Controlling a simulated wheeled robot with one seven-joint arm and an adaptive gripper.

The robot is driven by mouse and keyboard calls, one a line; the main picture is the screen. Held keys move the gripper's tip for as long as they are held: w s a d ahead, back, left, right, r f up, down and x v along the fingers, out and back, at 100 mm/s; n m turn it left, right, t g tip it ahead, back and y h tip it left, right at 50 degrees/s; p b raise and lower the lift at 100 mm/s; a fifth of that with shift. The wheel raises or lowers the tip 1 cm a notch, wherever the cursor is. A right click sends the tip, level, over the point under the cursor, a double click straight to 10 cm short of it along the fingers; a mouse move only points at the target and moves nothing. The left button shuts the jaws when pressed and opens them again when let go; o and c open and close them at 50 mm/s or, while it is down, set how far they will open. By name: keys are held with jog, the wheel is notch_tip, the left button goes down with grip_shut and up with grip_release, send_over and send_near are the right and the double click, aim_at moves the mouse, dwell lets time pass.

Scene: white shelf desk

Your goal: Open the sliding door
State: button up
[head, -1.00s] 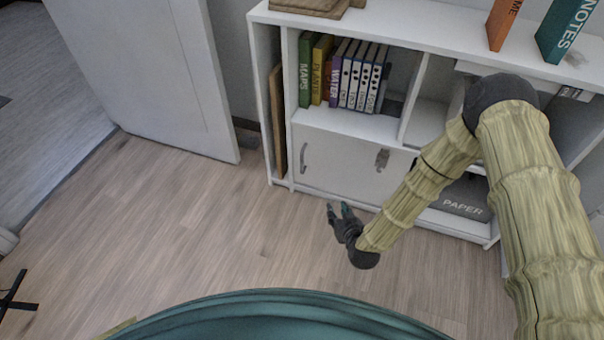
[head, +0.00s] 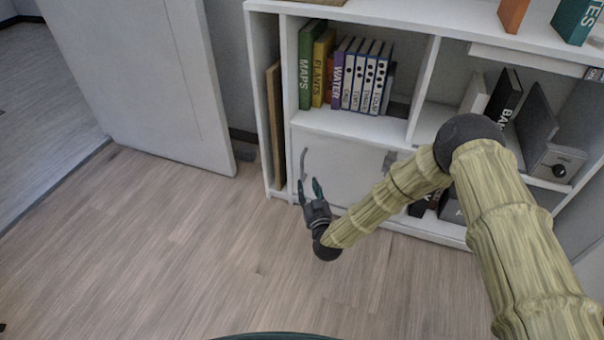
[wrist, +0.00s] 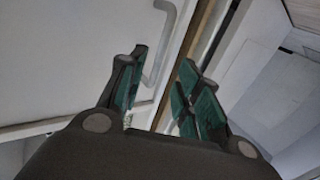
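The sliding door (head: 340,168) is a white panel in the lower left of the shelf desk, below the books. A grey curved handle (head: 304,166) is near its left edge, and a second grey handle (head: 389,162) is near its right end, partly beside my arm. My gripper (head: 309,188) is open and empty just in front of the left handle's lower end. In the wrist view, the door (wrist: 70,50) fills the upper left and the handle (wrist: 162,45) shows just beyond the fingers of my gripper (wrist: 160,88). I cannot tell whether the fingers touch it.
The white shelf desk (head: 450,28) holds several books (head: 358,75) above the door and dark boxes at right. A brown board (head: 276,125) stands in the narrow left slot. A white room door (head: 150,80) stands open at left. The wooden floor (head: 190,250) in front is clear.

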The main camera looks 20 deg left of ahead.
aim_at(302, 171)
jog(key=b+x, duration=0.3)
jog(key=x, duration=0.4)
jog(key=shift+w+a+f, duration=0.15)
jog(key=shift+w+a, duration=0.05)
jog(key=shift+w, duration=0.1)
jog(key=shift+w+a+b, duration=0.35)
jog(key=shift+w+a, duration=0.05)
jog(key=shift+w, duration=0.2)
grip_shut()
